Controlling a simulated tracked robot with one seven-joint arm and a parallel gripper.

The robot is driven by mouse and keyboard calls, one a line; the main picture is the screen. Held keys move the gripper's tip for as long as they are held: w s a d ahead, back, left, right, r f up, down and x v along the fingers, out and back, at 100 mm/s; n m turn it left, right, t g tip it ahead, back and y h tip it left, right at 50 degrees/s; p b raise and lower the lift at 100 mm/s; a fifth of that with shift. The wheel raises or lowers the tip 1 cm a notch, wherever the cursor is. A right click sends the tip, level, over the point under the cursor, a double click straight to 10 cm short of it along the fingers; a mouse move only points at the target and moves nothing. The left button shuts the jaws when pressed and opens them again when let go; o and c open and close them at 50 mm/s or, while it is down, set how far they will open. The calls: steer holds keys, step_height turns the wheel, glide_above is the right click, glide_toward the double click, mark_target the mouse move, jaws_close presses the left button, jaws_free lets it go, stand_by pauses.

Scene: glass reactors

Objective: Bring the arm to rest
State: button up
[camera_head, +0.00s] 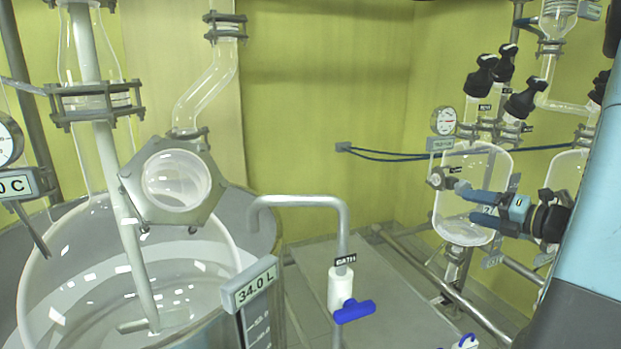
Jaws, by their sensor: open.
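My gripper (464,204) is at the right of the view, its two blue fingers pointing left. The fingers are apart, with nothing seen between them. They overlap the lower part of a clear glass vessel (480,165) in the picture; I cannot tell whether they touch it. A small round valve fitting (437,180) on the vessel's left side is just up and left of the fingertips. My arm's thick pale-blue link fills the right edge and hides what is behind it.
A large glass reactor (75,285) stands at the left. A bent metal pipe (300,201) with a blue-handled valve (353,311) labelled BATH rises at centre. Black-knobbed valves (524,97) and a gauge (443,121) stand above the right vessel. Metal rails (440,285) run below it.

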steer(key=s+a+r+n+g, duration=0.1)
steer(key=s+a+n+g, duration=0.4)
steer(key=a+n, duration=0.45)
steer(key=s+a+n+g, duration=0.45)
steer(key=a+n, duration=0.35)
steer(key=n, duration=0.2)
steer(key=s+r+n+t+h, duration=0.1)
steer(key=s+r+n+h, duration=0.3)
steer(key=n, duration=1.7)
steer(key=s+h, duration=0.5)
steer(key=shift+s+r+t, duration=0.15)
steer(key=shift+s+t, duration=0.2)
steer(key=shift+s, duration=0.05)
steer(key=shift+d, duration=0.1)
steer(key=shift+c, duration=0.4)
